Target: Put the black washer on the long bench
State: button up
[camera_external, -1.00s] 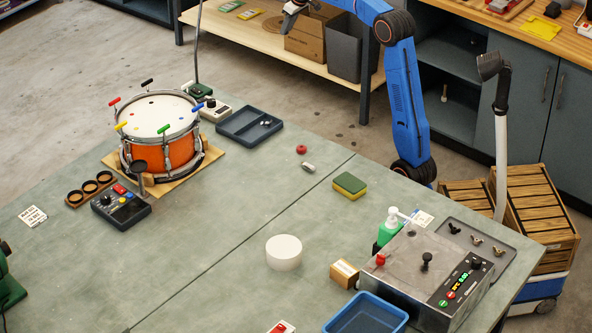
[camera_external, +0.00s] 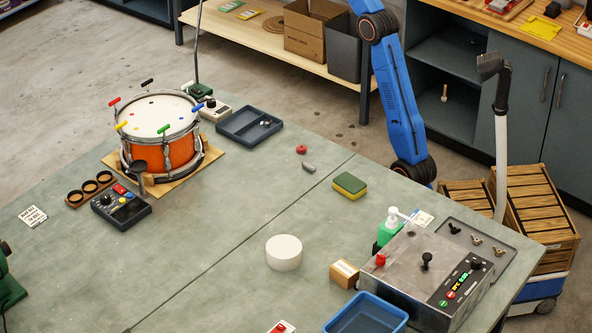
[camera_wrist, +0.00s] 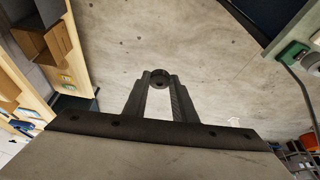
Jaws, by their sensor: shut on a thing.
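In the wrist view my gripper (camera_wrist: 160,84) is shut on a small round black washer (camera_wrist: 160,74), held at the fingertips with its hole showing. Bare concrete floor lies behind it in that view. In the external view my gripper and the washer are out of frame above the top edge. The large grey-green bench (camera_external: 225,215) fills the foreground there. A low pale wooden bench (camera_external: 240,37) stands along the back. I cannot tell from the pictures which of these is the long bench.
An orange drum (camera_external: 172,153) stands on the grey-green bench, near a dark blue tray (camera_external: 225,128). A sponge (camera_external: 349,186), white roll (camera_external: 284,252) and metal control box (camera_external: 410,265) lie nearer.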

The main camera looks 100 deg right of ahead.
jog(key=w+a+n+t+y, duration=0.15)
jog(key=w+a+n, duration=0.45)
jog(key=w+a, duration=2.05)
jog(key=w+a+n+y, duration=0.2)
jog(key=w+a+n, duration=0.1)
jog(key=a, duration=1.7)
jog(key=w+a+n+y, duration=0.1)
jog(key=w+a+n, duration=0.2)
jog(key=a, duration=1.8)
jog(key=s+a+n+g+y, duration=0.1)
jog(key=s+a+n, duration=0.35)
jog(key=a, duration=1.25)
jog(key=s+a+n+g+y, duration=0.15)
jog(key=s+a, duration=0.65)
jog(key=a, duration=1)
jog(key=s+a+f+n+g, duration=0.15)
jog(key=s+a+n, duration=0.55)
jog(key=s+a, duration=2.05)
jog(key=f, duration=0.8)
jog(key=s+d+f, duration=0.1)
jog(key=f, duration=1.7)
jog(key=shift+s+d+f, duration=0.15)
jog(key=shift+s+f, duration=0.1)
